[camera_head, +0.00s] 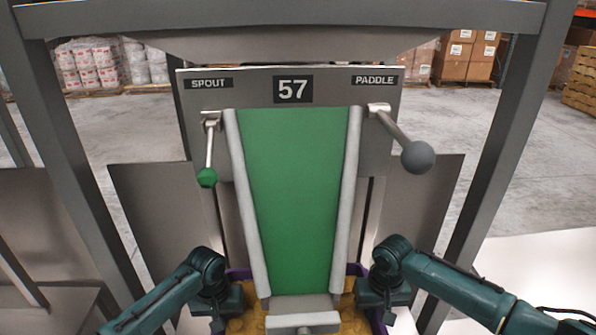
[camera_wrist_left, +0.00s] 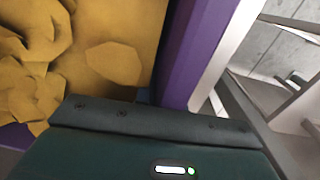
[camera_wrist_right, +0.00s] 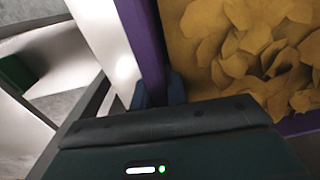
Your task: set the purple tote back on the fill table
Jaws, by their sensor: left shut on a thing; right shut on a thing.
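The purple tote (camera_head: 354,270) is low in the head view, under the green chute, with mustard-yellow flakes inside. Most of it is hidden by the chute and my arms. Its purple wall also shows in the left wrist view (camera_wrist_left: 200,50) and the right wrist view (camera_wrist_right: 143,40). My left gripper (camera_head: 233,305) is shut on the tote's left wall. My right gripper (camera_head: 374,306) is shut on its right wall; blue fingers straddle the wall in the right wrist view. I cannot tell which surface is the fill table, or whether the tote touches a surface below.
The weigher panel marked 57 (camera_head: 293,89) stands ahead, with the green-tipped spout lever (camera_head: 207,177) and the grey-knobbed paddle lever (camera_head: 417,157). The green chute (camera_head: 294,190) comes down over the tote. Grey frame posts (camera_head: 497,150) flank both sides. Concrete floor lies behind.

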